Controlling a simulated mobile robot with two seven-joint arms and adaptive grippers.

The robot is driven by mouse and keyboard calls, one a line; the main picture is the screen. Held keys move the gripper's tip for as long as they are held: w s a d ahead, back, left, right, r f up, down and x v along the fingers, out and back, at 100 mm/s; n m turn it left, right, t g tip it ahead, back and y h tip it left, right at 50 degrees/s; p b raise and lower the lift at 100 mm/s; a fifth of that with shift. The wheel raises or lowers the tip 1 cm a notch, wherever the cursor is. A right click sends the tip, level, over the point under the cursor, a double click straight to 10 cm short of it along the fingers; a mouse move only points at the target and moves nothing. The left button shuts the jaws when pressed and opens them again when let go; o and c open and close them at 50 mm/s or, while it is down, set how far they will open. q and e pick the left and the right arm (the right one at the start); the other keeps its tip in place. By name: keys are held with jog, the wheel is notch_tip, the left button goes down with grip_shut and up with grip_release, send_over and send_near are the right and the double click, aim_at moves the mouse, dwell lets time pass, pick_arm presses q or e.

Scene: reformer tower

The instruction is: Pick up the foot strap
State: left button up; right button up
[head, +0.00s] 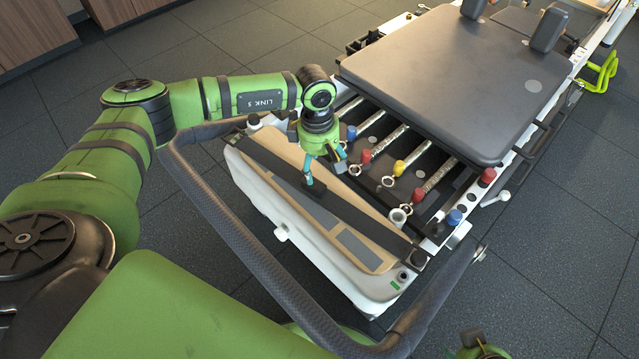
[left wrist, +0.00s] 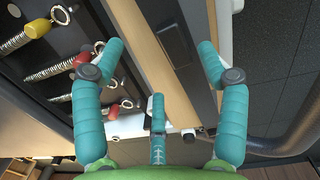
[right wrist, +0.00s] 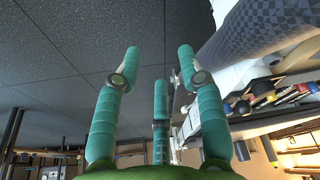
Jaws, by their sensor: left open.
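The foot strap (head: 360,225) is a long dark band lying diagonally across the tan board (head: 300,205) at the near end of the reformer. It also shows in the left wrist view (left wrist: 145,32), with a raised black piece (left wrist: 173,47) on it. My left gripper (head: 322,172) is above the strap's middle and partly hides it. Its teal fingers are apart, one on either side of the strap in the left wrist view (left wrist: 161,50), with nothing held. My right gripper (right wrist: 158,60) has its fingers apart and empty, away from the strap, over the floor beside the reformer.
A curved grey foot bar (head: 225,235) loops around the near end. Springs with coloured knobs, such as a yellow one (head: 399,168), lie beyond the board. The padded carriage (head: 440,80) is behind them. Open dark floor (head: 560,260) lies to the right.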

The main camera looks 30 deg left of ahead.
aim_at(316, 181)
pick_arm(q)
jog(key=shift+w+a+f+y, duration=0.1)
jog(key=shift+a+f+y, duration=0.15)
jog(key=shift+a, duration=0.3)
jog(key=shift+w+a+f+y, duration=0.1)
jog(key=shift+a+f+y, duration=0.15)
jog(key=shift+a, duration=0.3)
jog(key=f, duration=0.1)
jog(key=f+b, duration=0.1)
jog(key=f, duration=0.1)
jog(key=shift+s+d+f, duration=0.1)
jog(key=shift+s+d, duration=0.1)
notch_tip(316, 181, down, 2)
jog(key=shift+d+f+b, duration=0.1)
jog(key=shift+f+b, duration=0.05)
jog(key=shift+b, duration=0.25)
jog(key=shift+f, duration=0.15)
pick_arm(e)
jog(key=w+r+t, duration=0.1)
jog(key=r, duration=0.1)
jog(key=w+a+r+t, duration=0.1)
jog(key=w+r, duration=0.1)
jog(key=shift+w+a+r+t+y, duration=0.1)
jog(key=shift+w+t+y, duration=0.15)
jog(key=shift+t+y, duration=0.05)
pick_arm(q)
jog(key=shift+c, duration=0.4)
jog(key=c, duration=1.3)
